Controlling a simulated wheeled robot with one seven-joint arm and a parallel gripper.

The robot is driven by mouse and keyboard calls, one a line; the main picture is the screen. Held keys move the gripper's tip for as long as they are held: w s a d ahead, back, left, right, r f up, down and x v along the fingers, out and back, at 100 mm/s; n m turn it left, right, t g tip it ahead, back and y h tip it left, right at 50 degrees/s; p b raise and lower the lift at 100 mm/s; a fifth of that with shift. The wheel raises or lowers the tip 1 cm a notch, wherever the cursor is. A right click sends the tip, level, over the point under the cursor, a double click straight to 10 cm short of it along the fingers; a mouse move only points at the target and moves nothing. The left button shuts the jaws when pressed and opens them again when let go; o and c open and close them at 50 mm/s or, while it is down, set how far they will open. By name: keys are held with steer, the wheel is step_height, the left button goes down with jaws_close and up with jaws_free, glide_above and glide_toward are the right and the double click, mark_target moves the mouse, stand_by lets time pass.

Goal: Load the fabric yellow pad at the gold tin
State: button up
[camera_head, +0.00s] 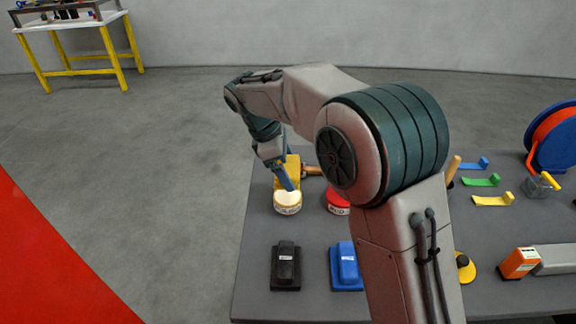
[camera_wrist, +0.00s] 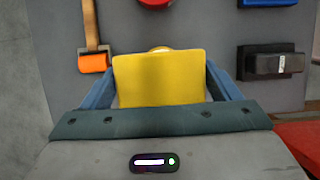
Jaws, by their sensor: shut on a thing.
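My gripper (camera_head: 289,180) is shut on the yellow pad (camera_head: 293,165). In the wrist view the pad (camera_wrist: 158,80) is a flat, squarish yellow piece between the two blue fingers of my gripper (camera_wrist: 160,66). A round pale gold tin (camera_head: 288,203) with a white label stands on the table, just below and in front of the pad in the head view. In the wrist view only a sliver of a round rim (camera_wrist: 160,49) shows past the pad's edge. I cannot tell whether pad and tin touch.
A red tin (camera_head: 337,203) stands right of the gold tin. A black block (camera_head: 286,268) and a blue block (camera_head: 347,268) lie nearer the table's front. An orange roller (camera_wrist: 93,63) lies beside the pad. My arm hides the table's middle.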

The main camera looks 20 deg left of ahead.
mark_target(293, 196)
steer(key=shift+f+b, duration=2.65)
steer(key=shift+f, duration=0.3)
steer(key=shift+s+d+f, duration=0.1)
steer(key=shift+f, duration=0.45)
stand_by(0.5)
steer(key=shift+r, duration=0.1)
step_height(293, 196, up, 7)
steer(key=p, duration=0.7)
stand_by(0.6)
